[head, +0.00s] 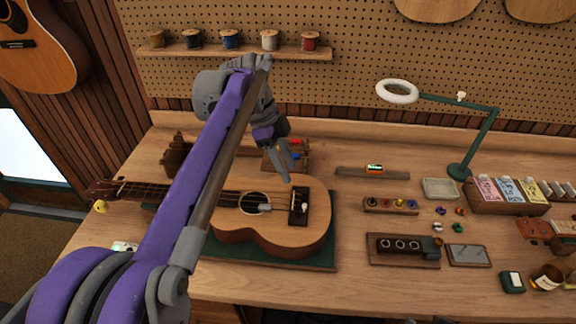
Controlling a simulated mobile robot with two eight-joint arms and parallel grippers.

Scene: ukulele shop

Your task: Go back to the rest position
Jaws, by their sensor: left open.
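My left arm, purple and grey, comes in from the lower left and reaches over the workbench. My left gripper (287,163) points down above the far edge of the ukulele, near a small rack of coloured-handled tools (300,156). It is open and I see nothing held in it. The ukulele (285,235) lies face up on a dark green mat (315,265), its neck to the left and partly hidden by my arm. My right gripper does not show.
The wooden bench (350,285) holds a green ring lamp (460,168), a wooden block with knobs (392,206), a dark tray with rings (402,262) and a box of packets (505,205). A shelf of thread spools (290,54) hangs on the pegboard behind. The front middle is clear.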

